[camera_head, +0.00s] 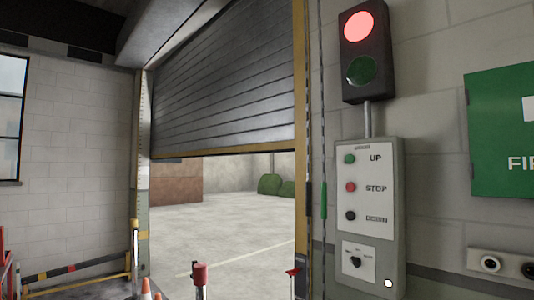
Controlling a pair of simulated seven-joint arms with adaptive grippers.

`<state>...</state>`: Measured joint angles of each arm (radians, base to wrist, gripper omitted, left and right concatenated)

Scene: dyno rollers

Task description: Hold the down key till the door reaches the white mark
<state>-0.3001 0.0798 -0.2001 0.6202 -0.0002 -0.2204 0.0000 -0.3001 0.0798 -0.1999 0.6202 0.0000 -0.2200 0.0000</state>
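The grey slatted roller door (225,95) is partly open, and its yellow bottom edge hangs about midway down the opening. The grey control box (370,160) on the right wall has a green button labelled UP, a red button labelled STOP and a black button (350,215) below them. The black button's label is too small to read, but its place fits the down key. The left door guide (143,110) carries small graduations; I cannot pick out the white mark for certain. Neither gripper shows in the head view, and nothing is seen touching the buttons.
A signal lamp (366,55) above the box glows red; its green lamp is dark. A selector knob (355,262) sits low on the box. A red-topped post (200,275) and an orange cone (146,289) stand near the doorway. The floor beyond is clear.

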